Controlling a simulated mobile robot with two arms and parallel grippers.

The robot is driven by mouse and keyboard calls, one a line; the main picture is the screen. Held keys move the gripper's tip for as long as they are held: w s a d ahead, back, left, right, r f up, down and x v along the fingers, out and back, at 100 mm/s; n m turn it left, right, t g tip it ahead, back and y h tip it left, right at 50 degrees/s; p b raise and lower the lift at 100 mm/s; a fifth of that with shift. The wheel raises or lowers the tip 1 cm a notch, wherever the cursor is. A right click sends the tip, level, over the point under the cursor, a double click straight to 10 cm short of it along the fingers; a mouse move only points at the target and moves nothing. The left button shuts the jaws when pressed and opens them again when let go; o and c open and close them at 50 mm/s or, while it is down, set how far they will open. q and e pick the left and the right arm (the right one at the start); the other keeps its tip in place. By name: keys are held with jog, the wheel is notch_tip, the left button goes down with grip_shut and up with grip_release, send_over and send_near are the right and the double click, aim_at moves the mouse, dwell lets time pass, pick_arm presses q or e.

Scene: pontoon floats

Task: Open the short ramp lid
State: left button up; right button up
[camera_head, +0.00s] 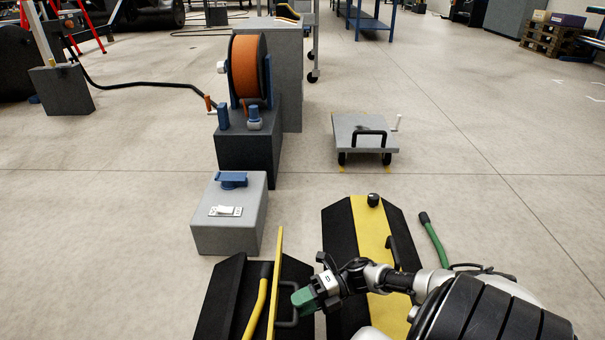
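Two black floor ramps lie at the bottom of the head view. The left ramp (221,298) has its yellow lid (278,270) standing up on edge, seen almost edge-on. A yellow cable (256,308) shows in the channel beside the lid. A black loop handle (288,323) sits on the lid's right face. My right gripper (303,299), with green fingertips, is at this handle and overlaps it; whether it is shut on it is unclear. The right ramp (338,245) has a flat yellow lid (366,226) with a black knob and handle. My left gripper is out of view.
A grey box (228,240) with a switch stands just beyond the left ramp. Behind it is an orange reel (248,68) on a dark block (246,150). A low grey cart (364,133) stands beyond the right ramp.

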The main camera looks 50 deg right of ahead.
jog(key=shift+o, duration=1.3)
jog(key=shift+a+f, duration=0.15)
jog(key=shift+f, duration=0.15)
jog(key=shift+o, duration=0.2)
jog(key=shift+r, duration=0.2)
jog(key=p+v, duration=0.3)
jog(key=v, duration=0.7)
jog(key=shift+d, duration=0.35)
jog(key=shift+r, duration=0.1)
